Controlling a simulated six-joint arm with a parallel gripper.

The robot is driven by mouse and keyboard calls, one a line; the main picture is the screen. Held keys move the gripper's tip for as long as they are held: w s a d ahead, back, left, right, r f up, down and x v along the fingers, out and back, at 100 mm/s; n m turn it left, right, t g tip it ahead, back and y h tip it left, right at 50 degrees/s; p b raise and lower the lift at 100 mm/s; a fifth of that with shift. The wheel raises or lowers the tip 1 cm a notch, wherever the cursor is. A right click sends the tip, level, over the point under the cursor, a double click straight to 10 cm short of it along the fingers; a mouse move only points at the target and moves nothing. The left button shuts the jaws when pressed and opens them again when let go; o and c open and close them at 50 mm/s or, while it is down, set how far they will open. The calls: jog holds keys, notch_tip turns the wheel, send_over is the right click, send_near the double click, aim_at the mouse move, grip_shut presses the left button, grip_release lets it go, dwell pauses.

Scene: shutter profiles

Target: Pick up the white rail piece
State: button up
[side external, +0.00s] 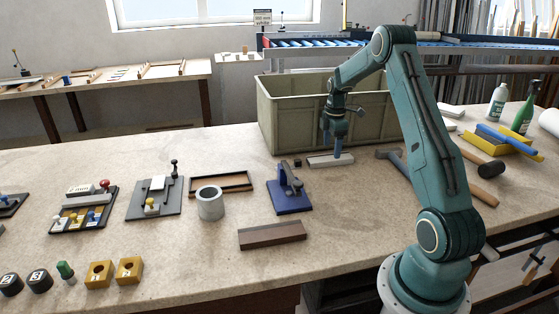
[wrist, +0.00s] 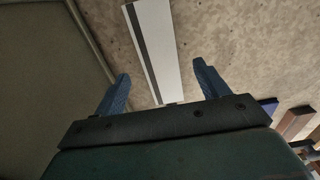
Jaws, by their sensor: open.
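The white rail piece (side external: 318,161) lies flat on the bench top, just in front of the olive-green crate. In the wrist view the rail (wrist: 160,45) is a long white strip with a dark grey band along its left side. My gripper (side external: 337,154) points down over the right half of the rail in the side view. In the wrist view the two blue fingers of my gripper (wrist: 160,76) are apart, one on each side of the rail's line, with nothing held. Whether the fingertips have come down level with the rail is hard to tell.
The crate (side external: 275,112) stands close behind the rail. A blue fixture (side external: 290,200) is to the left, with a small dark block (side external: 297,163) nearby. A hammer (side external: 391,157) lies to the right. A brown bar (side external: 272,235) lies toward the front edge, with bare bench around it.

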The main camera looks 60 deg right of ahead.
aim_at(330, 157)
jog(key=shift+w+a+f, duration=0.1)
jog(key=shift+f, duration=1.85)
jog(key=shift+c, duration=0.4)
jog(key=c, duration=1)
